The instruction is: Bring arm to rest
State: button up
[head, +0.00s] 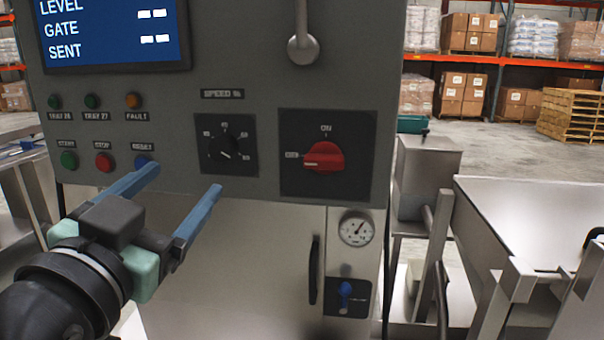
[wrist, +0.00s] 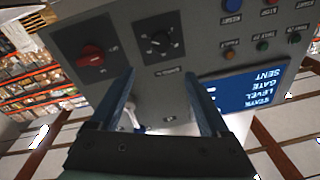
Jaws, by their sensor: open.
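My gripper (head: 180,180) is in the lower left of the head view, in front of a grey control panel (head: 250,60). Its two blue fingers are spread apart with nothing between them. One fingertip overlaps the area by the blue reset button (head: 141,162) in the picture; I cannot tell whether it touches. In the wrist view the open fingers (wrist: 165,90) point toward the panel, with the black speed dial (wrist: 160,43) and red switch (wrist: 90,57) beyond them.
The panel carries a screen (head: 115,30), a lever (head: 303,45), several buttons and lamps. Below are a gauge (head: 358,228) and a blue-handled valve (head: 345,290). A steel hopper (head: 540,220) stands at right. Shelves with boxes (head: 465,95) and wooden pallets (head: 572,115) are far behind.

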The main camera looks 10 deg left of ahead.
jog(key=s+d+r+n+t+p, duration=0.1)
jog(key=s+d+r+t+p, duration=0.1)
jog(key=d+r, duration=0.4)
jog(key=s+d+r+n+t+p, duration=0.1)
jog(key=s+d+r+t+p, duration=0.2)
jog(key=d+r, duration=0.3)
jog(key=s+d+r+n+t+p, duration=0.1)
jog(key=s+d+r+t+p, duration=0.2)
jog(key=r, duration=1.1)
jog(key=d+p, duration=0.2)
jog(key=d, duration=0.1)
jog(key=shift+s+r+n, duration=0.15)
jog(key=shift+r+n, duration=0.1)
jog(key=shift+n, duration=0.15)
